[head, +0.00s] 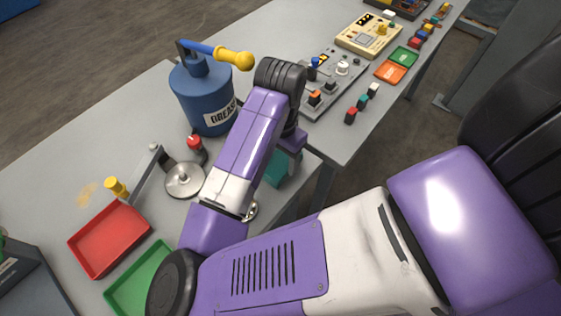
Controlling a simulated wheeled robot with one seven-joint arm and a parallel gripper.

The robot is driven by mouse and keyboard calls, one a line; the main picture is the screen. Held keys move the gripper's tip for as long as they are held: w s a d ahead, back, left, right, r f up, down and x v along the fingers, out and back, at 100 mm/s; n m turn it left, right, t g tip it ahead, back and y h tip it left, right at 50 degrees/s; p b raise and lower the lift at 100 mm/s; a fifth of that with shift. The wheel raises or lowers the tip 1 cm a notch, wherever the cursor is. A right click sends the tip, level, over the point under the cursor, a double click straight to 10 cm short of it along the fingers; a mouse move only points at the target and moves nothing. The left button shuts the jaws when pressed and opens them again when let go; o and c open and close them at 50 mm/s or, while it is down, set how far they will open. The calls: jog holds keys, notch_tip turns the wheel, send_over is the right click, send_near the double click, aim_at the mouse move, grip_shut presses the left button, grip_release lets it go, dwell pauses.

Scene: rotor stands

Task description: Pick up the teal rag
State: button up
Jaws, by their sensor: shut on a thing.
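The teal rag (284,169) shows as a small teal patch just below my gripper, near the front edge of the grey table. My forearm hides its left part. My gripper (289,151) points down at the end of my purple and white arm and is shut on the rag. The fingertips are mostly hidden by the arm and hand. I cannot tell whether the rag still touches the tabletop.
A blue grease can (203,97) with a yellow-knobbed handle stands left of my wrist. A metal disc fixture (184,180), red tray (110,238) and green tray (140,281) are left. Control panels (335,80) and small colored blocks occupy the table at upper right.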

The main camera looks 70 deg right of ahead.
aim_at(280, 161)
jog(key=shift+r, duration=0.15)
notch_tip(280, 161, up, 20)
jog(key=p, duration=0.1)
jog(key=shift+p, duration=0.35)
